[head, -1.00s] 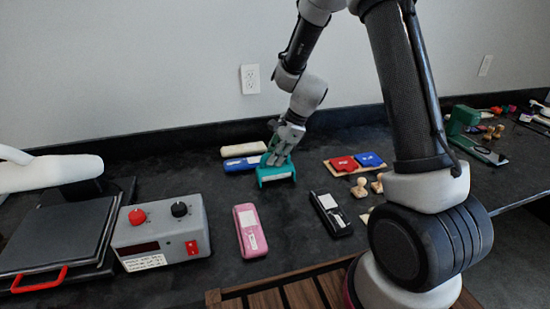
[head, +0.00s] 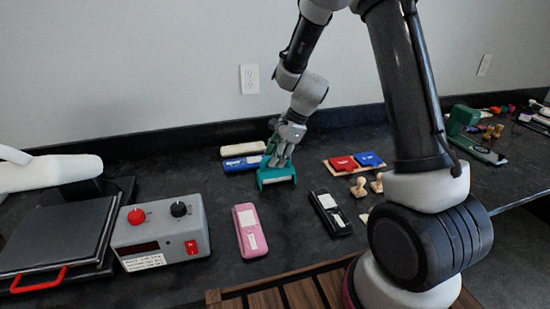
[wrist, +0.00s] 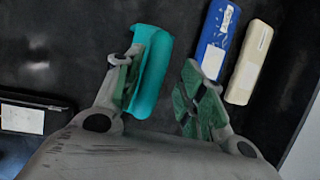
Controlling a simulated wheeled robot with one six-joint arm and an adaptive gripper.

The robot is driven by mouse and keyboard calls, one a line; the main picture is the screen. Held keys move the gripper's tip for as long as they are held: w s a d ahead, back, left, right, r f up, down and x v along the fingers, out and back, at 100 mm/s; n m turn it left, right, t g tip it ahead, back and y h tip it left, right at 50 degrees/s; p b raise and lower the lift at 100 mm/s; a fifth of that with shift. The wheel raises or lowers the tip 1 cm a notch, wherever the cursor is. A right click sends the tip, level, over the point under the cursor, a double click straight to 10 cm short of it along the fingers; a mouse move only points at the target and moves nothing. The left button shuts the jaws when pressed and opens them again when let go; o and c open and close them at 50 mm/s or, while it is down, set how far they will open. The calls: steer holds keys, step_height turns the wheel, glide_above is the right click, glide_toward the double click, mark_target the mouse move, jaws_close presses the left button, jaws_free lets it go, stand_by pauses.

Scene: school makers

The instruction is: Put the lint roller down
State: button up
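The teal thing with a pale strip, which I take as the lint roller (head: 276,177), is at the middle of the dark bench in the head view. It appears to rest on the bench top. In the wrist view the teal body (wrist: 151,75) lies beside my left finger, partly hidden by it. My gripper (head: 279,156) is low over it. In the wrist view my gripper (wrist: 157,95) has its green-padded fingers well apart, with bare bench showing between the teal body and the right finger.
Blue (head: 243,163) and cream (head: 243,149) cases lie behind left. A pink case (head: 249,231), black case (head: 331,212) and grey control box (head: 160,231) stand nearer. Red and blue pads on a wooden tray (head: 355,172) and wooden stamps (head: 360,188) are right. Bare bench lies between.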

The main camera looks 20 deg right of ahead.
steer(key=v, duration=1.2)
steer(key=s+d+r+n+t+h, duration=0.1)
steer(key=s+d+r+n, duration=0.2)
steer(key=s+n, duration=0.3)
steer(key=s+d+r+n+h, duration=0.2)
steer(key=s+r+n, duration=0.3)
steer(key=s, duration=0.7)
steer(key=s+d+r+n+t+h, duration=0.1)
steer(key=s+d+r+n, duration=0.3)
steer(key=s, duration=0.5)
steer(key=d+n, duration=0.1)
steer(key=n, duration=0.1)
steer(key=shift+n+t+h, duration=0.3)
steer(key=shift+o, duration=0.4)
steer(key=shift+s, duration=0.15)
